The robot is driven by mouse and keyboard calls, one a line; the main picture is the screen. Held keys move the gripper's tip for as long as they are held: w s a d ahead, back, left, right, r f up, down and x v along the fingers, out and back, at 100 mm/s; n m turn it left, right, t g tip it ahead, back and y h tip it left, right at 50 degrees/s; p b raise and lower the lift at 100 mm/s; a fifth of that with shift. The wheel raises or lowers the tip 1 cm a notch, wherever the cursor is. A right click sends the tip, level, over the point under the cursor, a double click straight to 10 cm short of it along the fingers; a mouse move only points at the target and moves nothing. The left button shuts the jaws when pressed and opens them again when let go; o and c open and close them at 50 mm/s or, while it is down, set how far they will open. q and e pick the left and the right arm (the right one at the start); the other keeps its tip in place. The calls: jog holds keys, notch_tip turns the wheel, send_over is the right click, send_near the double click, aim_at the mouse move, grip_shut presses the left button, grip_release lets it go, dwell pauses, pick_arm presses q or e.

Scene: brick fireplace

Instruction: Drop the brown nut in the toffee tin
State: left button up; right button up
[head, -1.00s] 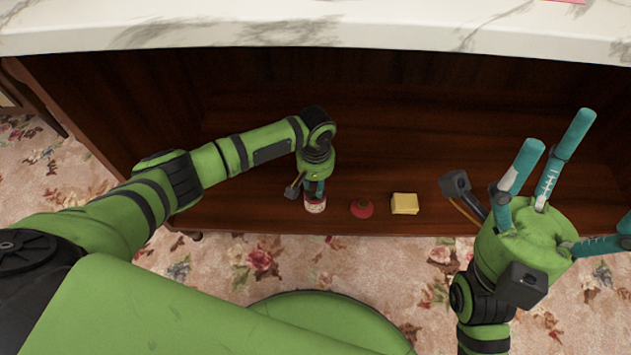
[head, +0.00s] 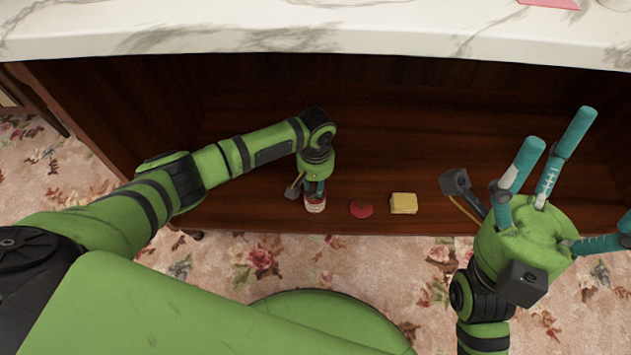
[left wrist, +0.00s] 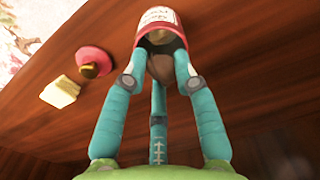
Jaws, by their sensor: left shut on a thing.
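The toffee tin (head: 315,207) is a small red and white can on the dark wooden shelf. It also shows at the top of the left wrist view (left wrist: 158,17), its open mouth facing my fingers. My left gripper (head: 316,187) points down right over the tin. In the left wrist view its teal fingers are closed around the brown nut (left wrist: 160,68), at the tin's mouth. The fingers partly hide the nut, and a gap between nut and rim cannot be judged. My right gripper (head: 556,138) is spread open and empty at the right.
A red round thing (head: 361,209) with a darker knob in the wrist view and a yellow block (head: 404,203) lie right of the tin. A marble top (head: 300,25) overhangs the shelf. The shelf behind is clear. Flowered carpet (head: 260,260) lies in front.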

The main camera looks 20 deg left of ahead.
pick_arm(q)
jog(key=shift+p, duration=0.5)
jog(key=o, duration=0.8)
jog(key=shift+o, duration=0.2)
